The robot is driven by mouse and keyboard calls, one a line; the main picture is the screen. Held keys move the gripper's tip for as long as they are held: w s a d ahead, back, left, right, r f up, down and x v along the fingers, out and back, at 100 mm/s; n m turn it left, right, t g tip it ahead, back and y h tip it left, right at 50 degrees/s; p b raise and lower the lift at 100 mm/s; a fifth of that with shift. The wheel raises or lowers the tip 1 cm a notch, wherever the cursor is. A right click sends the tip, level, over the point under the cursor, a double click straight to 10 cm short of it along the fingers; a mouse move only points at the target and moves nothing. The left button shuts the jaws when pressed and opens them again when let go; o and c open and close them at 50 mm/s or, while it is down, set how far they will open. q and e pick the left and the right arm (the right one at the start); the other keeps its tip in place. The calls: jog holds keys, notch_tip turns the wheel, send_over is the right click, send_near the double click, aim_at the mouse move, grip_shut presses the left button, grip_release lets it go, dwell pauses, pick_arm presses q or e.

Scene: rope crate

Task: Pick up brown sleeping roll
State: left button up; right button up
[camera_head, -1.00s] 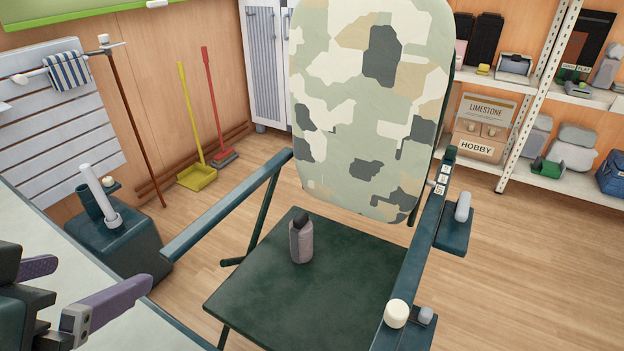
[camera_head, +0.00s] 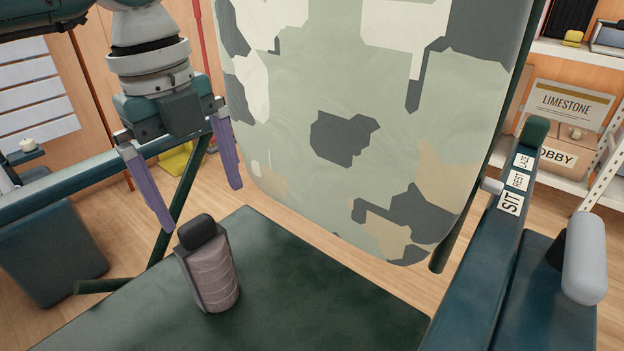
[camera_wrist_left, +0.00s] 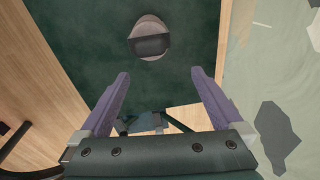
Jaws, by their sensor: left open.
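The brown sleeping roll (camera_head: 220,272) stands upright on the dark green chair seat (camera_head: 320,295) in the head view. It is a greyish-brown ribbed cylinder with a dark strap or pad over its top and side. In the left wrist view the roll (camera_wrist_left: 149,22) shows from above, beyond the fingertips. My left gripper (camera_head: 203,205) is open, with two purple fingers pointing down. It hangs above the seat, a little above the roll and to its left in the head view, apart from it. In the left wrist view the open fingers (camera_wrist_left: 160,75) hold nothing. My right gripper is out of view.
The tall camouflage backrest (camera_head: 340,130) rises close behind the seat. A green armrest (camera_head: 490,260) with a grey cylinder (camera_head: 584,258) stands at the right. Another armrest (camera_head: 60,190) crosses at the left, under my arm. Shelves with a Limestone box (camera_head: 565,105) stand behind.

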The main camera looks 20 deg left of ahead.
aim_at(201, 243)
pick_arm(q)
jog(key=shift+a+f+n+y+b, duration=0.15)
jog(key=shift+a+f+y+b, duration=0.15)
jog(key=shift+a, duration=0.25)
jog(key=shift+a+f+n+y+b, duration=0.1)
jog(key=shift+a+f+n+y, duration=0.1)
jog(key=shift+a+f, duration=0.3)
jog(key=f+b, duration=0.1)
jog(key=f, duration=0.2)
jog(key=shift+s+a+f+b, duration=0.1)
jog(key=shift+s+f+b, duration=0.15)
jog(key=shift+s+b, duration=0.15)
jog(key=f+b, duration=0.1)
jog(key=f, duration=0.1)
jog(key=w+f+b, duration=0.1)
jog(key=f+b, duration=0.1)
jog(key=shift+f, duration=0.2)
jog(key=shift+f+b, duration=0.35)
jog(key=shift+f, duration=0.05)
jog(key=shift+s, duration=0.1)
jog(key=shift+c, duration=0.2)
jog(key=shift+r, duration=0.1)
jog(key=shift+c, duration=0.7)
jog(key=c, duration=1.4)
